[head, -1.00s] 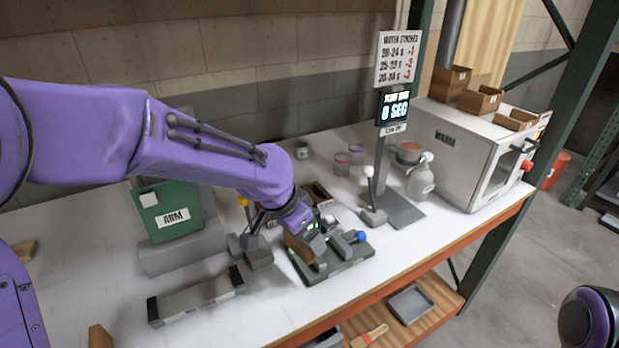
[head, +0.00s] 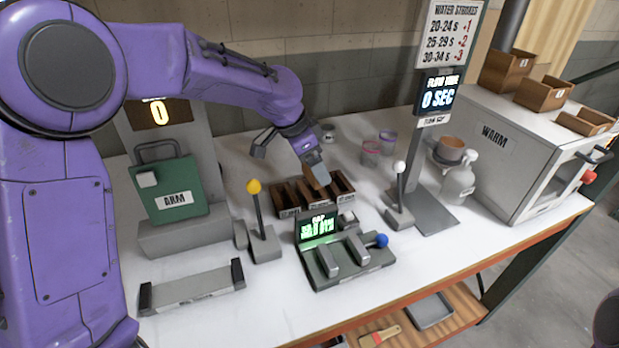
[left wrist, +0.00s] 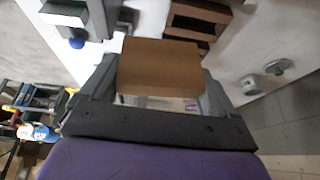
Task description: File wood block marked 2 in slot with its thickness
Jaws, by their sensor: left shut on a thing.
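A tan wood block (left wrist: 160,66) is held between the two fingers of my left gripper (left wrist: 158,84) in the left wrist view; no mark shows on its visible face. In the head view my left gripper (head: 313,168) is over the dark brown slotted rack (head: 287,212), with the block (head: 321,180) partly hidden below the fingers. I cannot tell whether the block's lower edge is inside a slot. The rack also shows in the left wrist view (left wrist: 205,25), beyond the block. My right gripper is out of view.
A gauge (head: 345,262) with a lit green screen, grey jaws and a blue knob stands in front of the rack. A yellow-knobbed lever (head: 258,222) is left of it, a white-knobbed lever (head: 399,185) right.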

